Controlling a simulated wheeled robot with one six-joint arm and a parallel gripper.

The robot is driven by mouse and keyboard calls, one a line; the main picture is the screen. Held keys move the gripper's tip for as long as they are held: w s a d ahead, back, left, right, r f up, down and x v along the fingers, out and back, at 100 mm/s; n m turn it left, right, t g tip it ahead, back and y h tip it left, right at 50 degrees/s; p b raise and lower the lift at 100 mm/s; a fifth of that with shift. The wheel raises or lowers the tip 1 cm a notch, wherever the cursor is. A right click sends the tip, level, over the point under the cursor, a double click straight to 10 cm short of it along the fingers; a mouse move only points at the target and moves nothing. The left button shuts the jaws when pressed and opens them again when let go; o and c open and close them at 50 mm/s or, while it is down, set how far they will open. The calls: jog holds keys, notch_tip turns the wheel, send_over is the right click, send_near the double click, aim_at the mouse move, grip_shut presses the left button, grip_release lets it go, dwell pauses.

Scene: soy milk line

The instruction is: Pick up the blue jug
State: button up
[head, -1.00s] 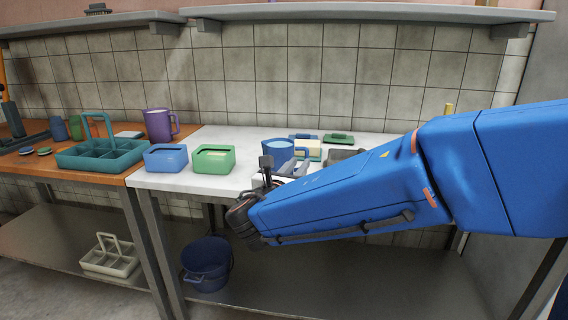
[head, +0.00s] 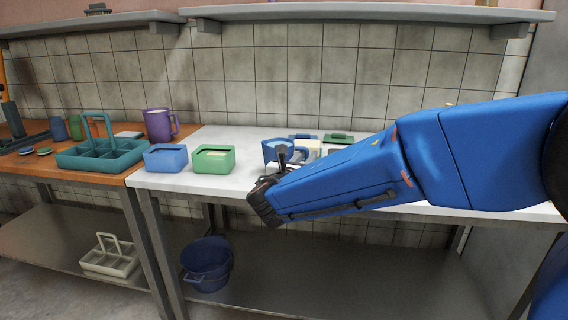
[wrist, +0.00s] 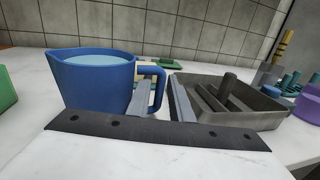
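The blue jug (head: 275,149) stands upright on the white table, partly hidden behind my gripper in the head view. The wrist view shows the jug (wrist: 95,85) at left with pale liquid inside. Its handle (wrist: 160,78) points right. My gripper (wrist: 160,98) is open, with its two grey fingers pointing at the handle. The left finger overlaps part of the handle in view, and the handle's outer side shows in the gap. I cannot tell whether the handle is between the fingertips or just beyond them. In the head view my gripper (head: 283,158) is small and partly hidden.
A dark grey tray (wrist: 268,118) with bars inside stands close to the right of the handle. A green box (head: 214,160) and a blue box (head: 165,158) stand left of the jug. A purple mug (head: 158,124) and teal carrier (head: 100,158) are farther left.

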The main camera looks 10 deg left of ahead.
grip_shut()
dwell(1.3)
